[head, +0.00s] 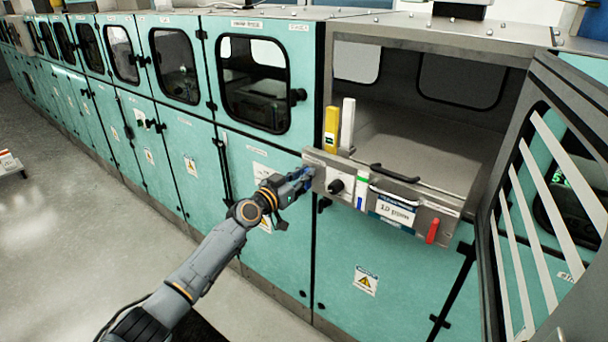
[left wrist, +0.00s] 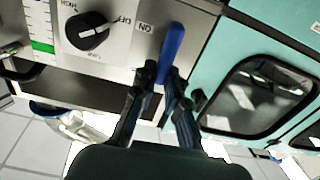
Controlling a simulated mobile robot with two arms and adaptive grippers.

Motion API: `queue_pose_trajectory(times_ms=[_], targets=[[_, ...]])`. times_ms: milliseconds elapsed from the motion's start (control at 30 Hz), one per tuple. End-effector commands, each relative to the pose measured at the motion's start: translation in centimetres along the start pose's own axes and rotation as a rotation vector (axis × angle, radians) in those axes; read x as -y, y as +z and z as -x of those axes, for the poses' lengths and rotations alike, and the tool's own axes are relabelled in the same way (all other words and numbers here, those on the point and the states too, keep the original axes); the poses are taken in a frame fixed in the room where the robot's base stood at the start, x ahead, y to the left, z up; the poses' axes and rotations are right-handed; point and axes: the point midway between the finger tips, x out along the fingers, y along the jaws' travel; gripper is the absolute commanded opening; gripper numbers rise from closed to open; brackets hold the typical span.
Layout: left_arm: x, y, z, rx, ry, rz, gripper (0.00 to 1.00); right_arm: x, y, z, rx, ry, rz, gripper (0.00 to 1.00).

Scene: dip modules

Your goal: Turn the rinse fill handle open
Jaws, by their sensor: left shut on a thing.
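The blue handle (left wrist: 172,45), which I take to be the rinse fill handle, sits at one end of a metal front panel (head: 413,190). In the left wrist view it sticks out close to the "ON" mark, with "OFF" further left. My left gripper (head: 303,178) reaches the panel's left end in the head view. In the left wrist view its fingers (left wrist: 164,78) are closed around the handle's near end. The gripper mostly hides the handle in the head view. My right gripper is in neither view.
A black dial knob (head: 335,186) sits right beside the handle on the panel. Further right are a dark grip bar (head: 394,173) and a red handle (head: 432,230). An open teal door (head: 548,190) stands at the right.

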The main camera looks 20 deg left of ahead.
Motion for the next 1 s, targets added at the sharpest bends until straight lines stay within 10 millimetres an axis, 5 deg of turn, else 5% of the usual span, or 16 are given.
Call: queue_pose_trajectory(times_ms=[367, 1000], targets=[[0.4, 0.3, 0.0, 0.000, 0.000, 0.182, 0.00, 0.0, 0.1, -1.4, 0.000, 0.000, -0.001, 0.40], [1.7, 1.0, 0.0, 0.002, 0.000, 0.785, 0.00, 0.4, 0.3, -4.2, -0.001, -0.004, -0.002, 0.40]])
